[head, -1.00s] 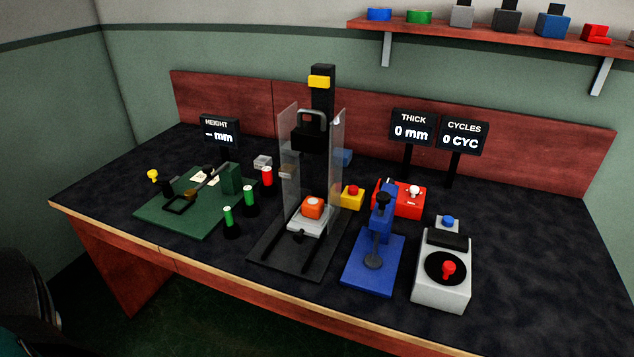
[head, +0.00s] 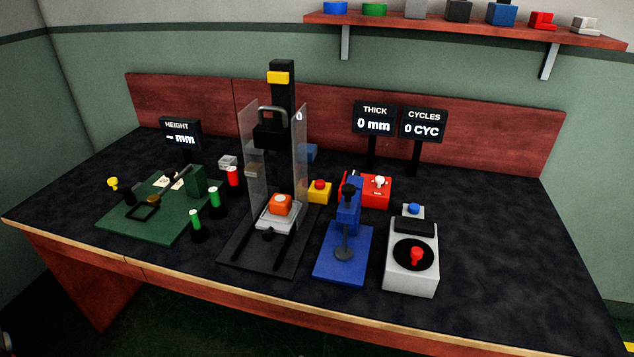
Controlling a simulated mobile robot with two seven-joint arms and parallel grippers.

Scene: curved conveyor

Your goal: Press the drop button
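A yellow box with a red push button (head: 319,191) stands on the dark bench top, just right of the drop tower (head: 283,100). No label on this button can be read. The tower is black, with clear side panels and a dark weight block with a handle (head: 270,131) raised between them. A blue button on a small grey box (head: 413,210) stands farther right. Neither of my grippers is in view.
A blue stand press (head: 343,255), a grey box with a red knob (head: 412,265) and a red box with a white knob (head: 365,190) stand right of the tower. A green fixture (head: 160,225) and green-topped posts stand left. The bench's right end is clear.

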